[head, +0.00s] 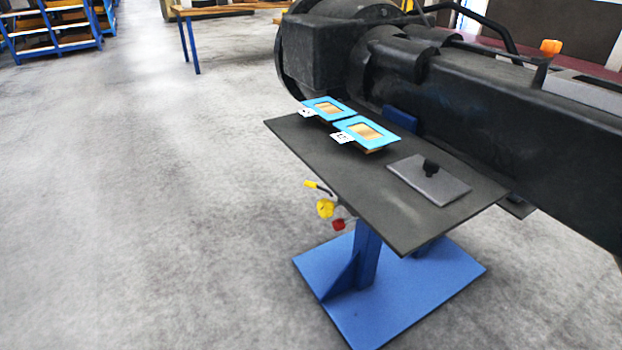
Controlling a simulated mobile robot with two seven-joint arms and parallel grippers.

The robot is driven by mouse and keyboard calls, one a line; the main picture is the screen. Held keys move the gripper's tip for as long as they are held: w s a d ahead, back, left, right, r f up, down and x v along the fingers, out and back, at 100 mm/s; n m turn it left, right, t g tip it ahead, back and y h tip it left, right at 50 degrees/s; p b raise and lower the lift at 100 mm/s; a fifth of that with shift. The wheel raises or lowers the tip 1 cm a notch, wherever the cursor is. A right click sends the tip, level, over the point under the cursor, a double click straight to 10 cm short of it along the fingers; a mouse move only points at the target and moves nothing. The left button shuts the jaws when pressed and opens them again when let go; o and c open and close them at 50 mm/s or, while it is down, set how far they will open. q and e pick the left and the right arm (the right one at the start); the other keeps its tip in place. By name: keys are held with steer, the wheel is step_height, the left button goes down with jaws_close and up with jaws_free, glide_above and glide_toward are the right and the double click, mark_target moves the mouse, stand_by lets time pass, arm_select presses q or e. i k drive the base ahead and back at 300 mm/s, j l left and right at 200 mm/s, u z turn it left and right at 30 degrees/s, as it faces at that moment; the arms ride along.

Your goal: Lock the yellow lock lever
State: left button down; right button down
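The yellow lock lever (312,185) is small in the head view, below the left edge of the dark tabletop. It looks like a thin dark rod with a yellow tip, sticking out up and to the left. A yellow knob or hub (325,208) is just below it, with a small red part (338,224) beneath. These parts are beside the blue table post (366,255). Whether the lever is locked cannot be told. Neither of my grippers is in view.
The dark tabletop (420,225) carries two blue-framed trays (378,144) and a grey plate with a black knob (430,182). A large black machine (480,110) stands behind. A blue base plate (440,275) lies on the floor. The grey floor (150,200) at left is clear.

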mark_target(308, 184)
steer(key=j+z, duration=0.1)
steer(key=z, duration=0.25)
steer(key=i+j+z, duration=0.1)
steer(key=z, duration=0.3)
steer(key=i+j+z, duration=0.1)
steer(key=z, duration=0.25)
steer(key=i+j+z, duration=0.15)
steer(key=j+z, duration=0.3)
steer(key=j, duration=0.6)
steer(key=j+z, duration=0.4)
steer(key=j, duration=1.4)
steer(key=k+j, duration=0.1)
steer(key=j, duration=0.65)
